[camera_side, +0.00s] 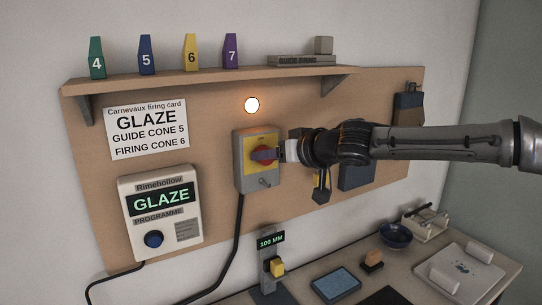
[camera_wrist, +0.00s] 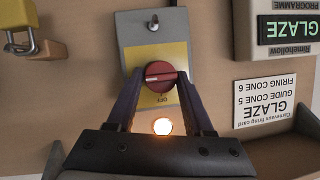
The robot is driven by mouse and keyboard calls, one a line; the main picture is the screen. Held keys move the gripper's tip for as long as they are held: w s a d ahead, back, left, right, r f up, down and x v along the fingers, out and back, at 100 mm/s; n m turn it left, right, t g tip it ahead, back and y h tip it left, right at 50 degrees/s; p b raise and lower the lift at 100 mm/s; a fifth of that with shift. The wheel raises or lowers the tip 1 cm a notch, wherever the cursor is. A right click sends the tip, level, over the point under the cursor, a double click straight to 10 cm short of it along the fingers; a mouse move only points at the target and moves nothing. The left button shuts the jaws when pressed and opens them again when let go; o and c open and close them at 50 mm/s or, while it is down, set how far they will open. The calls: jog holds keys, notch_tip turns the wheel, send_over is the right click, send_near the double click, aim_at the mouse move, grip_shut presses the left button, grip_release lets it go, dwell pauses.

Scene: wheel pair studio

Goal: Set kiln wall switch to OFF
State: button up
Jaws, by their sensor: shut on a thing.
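The kiln wall switch is a grey box (camera_side: 243,178) with a yellow plate and a red round knob (camera_wrist: 160,75), mounted on the brown board. In the wrist view, which is upside down, a pale line runs nearly level across the knob. The word OFF (camera_wrist: 163,98) is printed on the plate toward the lamp side, off the ends of that line. My gripper (camera_wrist: 160,82) has a finger on either side of the knob and is shut on it. In the side view my gripper (camera_side: 276,154) partly hides the knob.
A lit lamp (camera_side: 252,105) glows above the switch. A programme box (camera_side: 162,212) showing GLAZE and a firing card (camera_side: 147,128) are to the left. A shelf (camera_side: 200,78) with numbered cones runs above. A brass padlock (camera_wrist: 20,38) shows in the wrist view. A cluttered bench lies below.

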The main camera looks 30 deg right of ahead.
grip_shut()
jog(key=n+h, duration=0.1)
jog(key=n, duration=0.1)
jog(key=shift+a+n+h, duration=0.15)
jog(key=shift+n+h, duration=0.15)
jog(key=shift+h, duration=0.1)
jog(key=shift+a+f+n+t+h, duration=0.1)
jog(key=shift+n+t+h, duration=0.2)
jog(key=shift+n+h, duration=1.05)
jog(key=shift+a+n+t+h, duration=0.25)
jog(key=shift+n+h, duration=0.45)
jog(key=shift+n, duration=1.2)
jog(key=shift+f+n+t+h, duration=0.1)
jog(key=shift+n+t+h, duration=0.25)
jog(key=shift+n+h, duration=1)
jog(key=shift+n, duration=0.5)
